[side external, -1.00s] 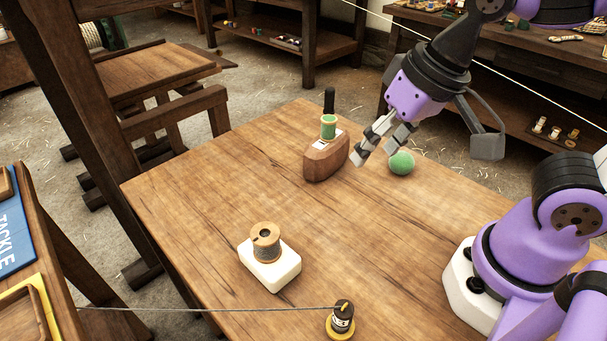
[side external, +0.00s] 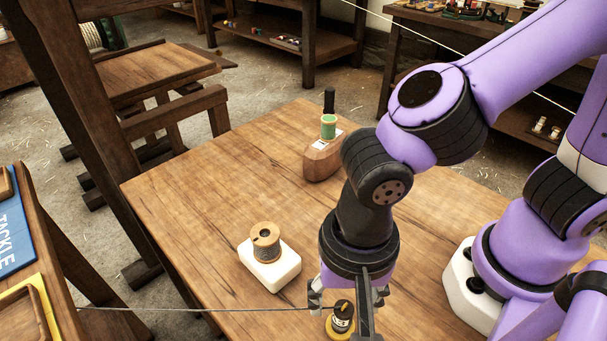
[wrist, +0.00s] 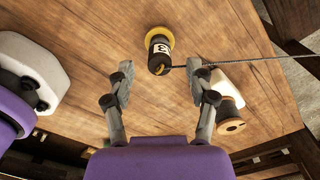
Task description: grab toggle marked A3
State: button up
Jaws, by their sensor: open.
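A black toggle (side external: 342,319) with a pale label stands on a yellow round base near the front edge of the table. It also shows in the wrist view (wrist: 158,60), where one character that looks like a 3 is readable on the label. A thin grey cord (side external: 200,309) runs from it to the left. My gripper (side external: 347,295) is open and points down just above and beside the toggle. In the wrist view my gripper (wrist: 163,72) has its two fingers apart, with the toggle ahead of the gap and not between the pads.
A thread spool (side external: 266,242) on a white block (side external: 272,272) stands left of the gripper. A wooden block (side external: 321,162) bearing a green spool (side external: 328,127) stands farther back. The table's middle is clear. The taut cord crosses near the right finger in the wrist view.

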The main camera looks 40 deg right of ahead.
aim_at(344, 309)
notch_tip(344, 309, down, 4)
jog(key=shift+f, duration=0.1)
grip_shut()
